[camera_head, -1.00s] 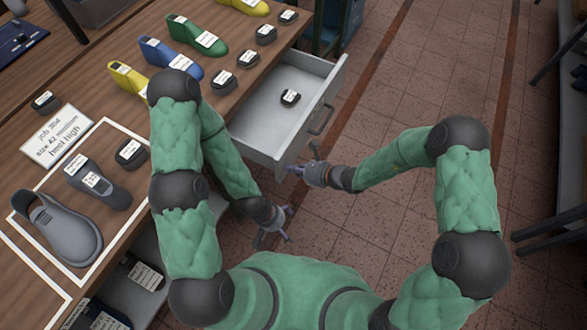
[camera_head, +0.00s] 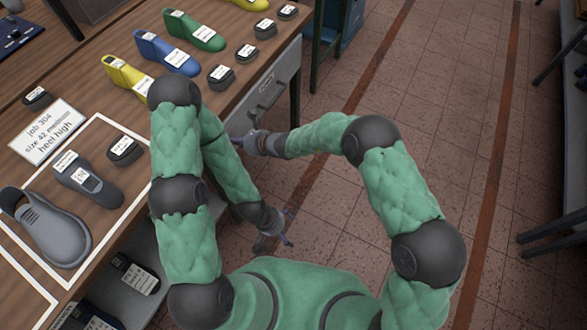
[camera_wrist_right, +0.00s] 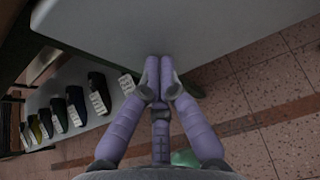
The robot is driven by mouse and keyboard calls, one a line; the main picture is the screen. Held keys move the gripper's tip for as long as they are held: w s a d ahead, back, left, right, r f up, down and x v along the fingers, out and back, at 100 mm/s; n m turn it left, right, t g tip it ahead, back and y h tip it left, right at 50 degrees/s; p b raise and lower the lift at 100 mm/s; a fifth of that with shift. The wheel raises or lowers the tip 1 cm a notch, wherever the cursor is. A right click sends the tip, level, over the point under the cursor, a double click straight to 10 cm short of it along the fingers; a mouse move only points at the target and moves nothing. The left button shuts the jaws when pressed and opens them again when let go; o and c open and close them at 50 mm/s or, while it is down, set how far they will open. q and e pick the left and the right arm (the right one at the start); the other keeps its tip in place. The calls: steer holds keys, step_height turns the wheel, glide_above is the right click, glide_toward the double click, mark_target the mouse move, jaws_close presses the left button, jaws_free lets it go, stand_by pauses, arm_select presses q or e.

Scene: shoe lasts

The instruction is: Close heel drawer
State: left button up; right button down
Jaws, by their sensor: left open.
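The heel drawer's grey front (camera_head: 284,76), with a dark handle and a small label, is at the table's right edge in the head view. It looks flush with the table, and the inside is hidden. My right gripper (camera_head: 241,138) is at the near end of this front. In the right wrist view its purple fingers (camera_wrist_right: 158,72) are together, empty, at a pale grey panel (camera_wrist_right: 190,35); I cannot tell whether they touch it. My left gripper (camera_head: 288,229) is open and empty, low over the floor beside the table.
The tiled floor (camera_head: 440,110) to the right is clear.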

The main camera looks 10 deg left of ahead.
mark_target(231, 136)
steer(key=a, duration=0.1)
steer(key=w+a, duration=0.1)
steer(key=a, duration=0.1)
steer(key=shift+a, duration=0.15)
arm_select(q)
steer(key=shift+d+f, duration=0.1)
steer(key=shift+f, duration=0.25)
arm_select(e)
steer(key=shift+r, duration=0.15)
steer(key=shift+w, duration=0.1)
